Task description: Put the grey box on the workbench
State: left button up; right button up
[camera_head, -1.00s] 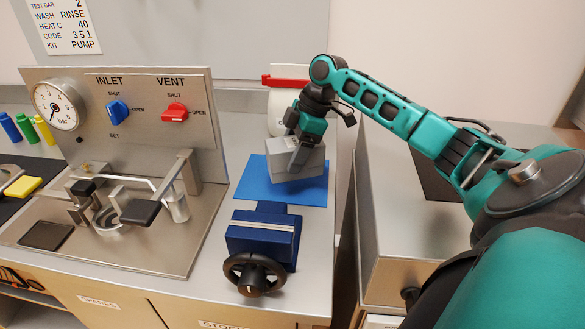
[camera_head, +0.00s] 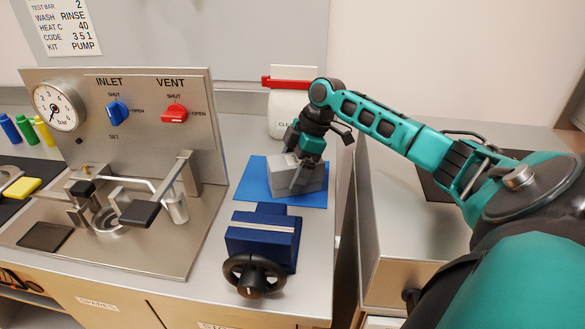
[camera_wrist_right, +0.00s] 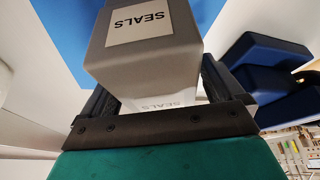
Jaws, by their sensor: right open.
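The grey box (camera_head: 313,182) sits on the blue mat (camera_head: 252,187) on the workbench (camera_head: 216,228). In the right wrist view the box (camera_wrist_right: 150,64) bears a "SEALS" label and lies between my right gripper's dark fingers. My right gripper (camera_head: 296,176) is open and still down around the box, one finger in front of its near side. Whether a finger touches the box cannot be told. The box's underside is hidden. My left gripper is not in view.
A blue vise (camera_head: 262,236) with a black handwheel stands just in front of the mat. A white container (camera_head: 287,112) and a red bar (camera_head: 290,83) are behind it. The steel panel (camera_head: 135,140) with valve knobs stands to the left. A steel-topped cabinet (camera_head: 400,230) is at the right.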

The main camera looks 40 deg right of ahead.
jog(key=shift+r, duration=0.1)
jog(key=v, duration=1.2)
jog(key=shift+d+p, duration=0.1)
jog(key=shift+p, duration=0.2)
